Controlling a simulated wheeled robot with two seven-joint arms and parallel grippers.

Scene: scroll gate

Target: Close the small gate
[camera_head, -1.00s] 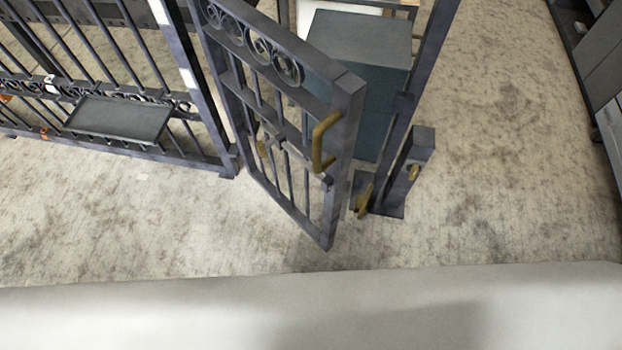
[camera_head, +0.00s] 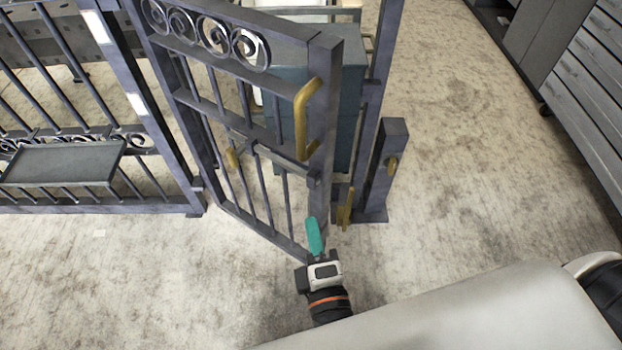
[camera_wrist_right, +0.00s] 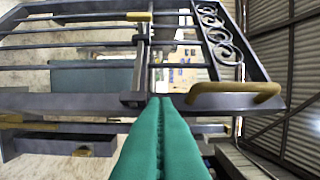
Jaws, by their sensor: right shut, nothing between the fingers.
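The small gate (camera_head: 232,120) is a dark metal leaf with bars and scrolls, standing ajar, its free edge swung out toward me. A brass handle (camera_head: 304,112) is on its free edge; it also shows in the right wrist view (camera_wrist_right: 236,95). The latch post (camera_head: 384,172) stands to the right of the free edge, with a gap between. My right gripper (camera_head: 314,236), with green fingers, is shut and empty, in front of the lower free edge in the head view. In the right wrist view its fingertips (camera_wrist_right: 165,100) point at the edge beside the handle; contact is unclear. My left gripper is not in view.
A fixed fence (camera_head: 110,90) with a grey shelf (camera_head: 62,163) is at the left. A dark box (camera_head: 352,95) stands behind the gate. Drawer cabinets (camera_head: 590,80) stand at the right. The floor (camera_head: 450,190) between post and cabinets is clear.

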